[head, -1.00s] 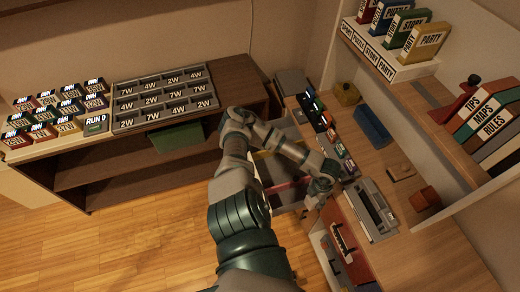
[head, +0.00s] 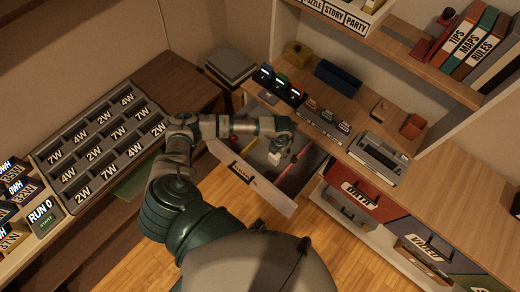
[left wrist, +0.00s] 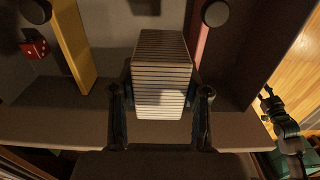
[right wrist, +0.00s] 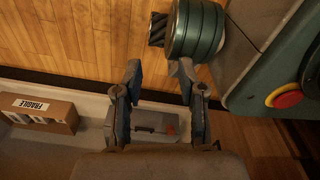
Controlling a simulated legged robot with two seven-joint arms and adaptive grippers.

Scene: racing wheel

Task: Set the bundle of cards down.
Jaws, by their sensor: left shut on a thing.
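The bundle of cards (left wrist: 162,80) is a neat pale stack in the left wrist view. My left gripper (left wrist: 160,98) is shut on it, one finger at each side. In the head view my left gripper (head: 286,142) is over the open drawer (head: 262,184), and the pale bundle (head: 274,158) shows just below it. I cannot tell whether the bundle touches the drawer floor. Yellow (left wrist: 72,45) and red (left wrist: 201,30) dividers stand left and right of the bundle. My right gripper (right wrist: 159,72) is open and empty, away from the drawer.
A red die (left wrist: 35,48) lies left of the yellow divider. A desk with small boxes and a grey device (head: 380,157) is right of the drawer. A grey tray (head: 100,148) sits on the left shelf. A FRAGILE box (right wrist: 38,113) shows in the right wrist view.

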